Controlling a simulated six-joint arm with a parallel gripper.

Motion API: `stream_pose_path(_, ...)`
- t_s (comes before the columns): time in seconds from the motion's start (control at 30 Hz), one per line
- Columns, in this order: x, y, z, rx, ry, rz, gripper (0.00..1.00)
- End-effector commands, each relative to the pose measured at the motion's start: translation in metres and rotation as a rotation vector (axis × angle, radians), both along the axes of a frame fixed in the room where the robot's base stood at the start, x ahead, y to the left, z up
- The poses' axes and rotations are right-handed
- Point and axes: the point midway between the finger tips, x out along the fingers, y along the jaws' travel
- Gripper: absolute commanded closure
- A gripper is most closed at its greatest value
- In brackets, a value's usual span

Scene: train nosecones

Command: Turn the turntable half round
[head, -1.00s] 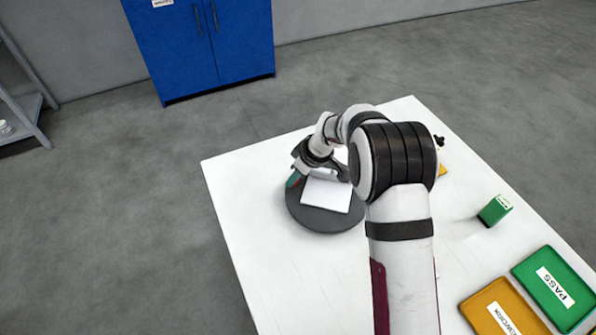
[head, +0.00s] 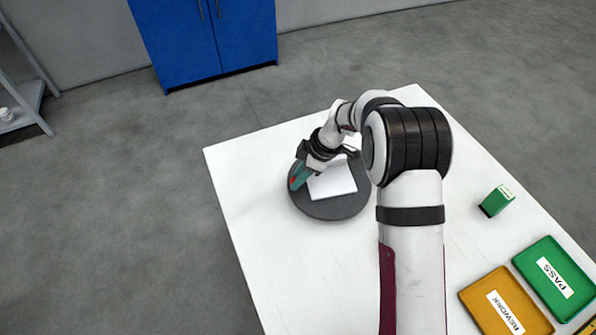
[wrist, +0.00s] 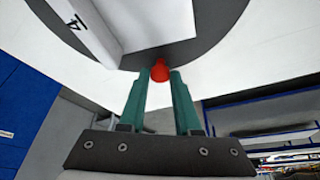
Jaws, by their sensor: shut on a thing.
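The turntable (head: 330,208) is a dark grey disc on the white table, and part of it shows at the top of the wrist view (wrist: 222,22). A white block-like part (head: 333,181) rests on it; in the wrist view this part (wrist: 100,30) carries a "4" label. A red knob (wrist: 160,69) sits at the disc's rim. My gripper (wrist: 160,78) has teal fingers, one on each side of the red knob, shut on it. In the head view my gripper (head: 297,180) is at the disc's left edge, and my arm hides part of the disc's far side.
A green box (head: 496,201) stands on the right of the white table (head: 262,250). A green PASS tray (head: 575,300) and an orange REWORK tray (head: 478,296) lie at the front right. The table left of the turntable is clear. A blue cabinet (head: 205,45) stands behind.

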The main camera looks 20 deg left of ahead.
Motion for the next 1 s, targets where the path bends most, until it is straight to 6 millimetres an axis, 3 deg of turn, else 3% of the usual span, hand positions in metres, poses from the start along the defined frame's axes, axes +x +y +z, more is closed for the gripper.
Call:
stream_pose_path(0.5, -0.013, -0.013, -0.001, -0.002, 0.000, 0.214, 1.00)
stream_pose_path(1.0, -0.016, -0.017, -0.001, -0.002, -0.001, 0.289, 1.00)
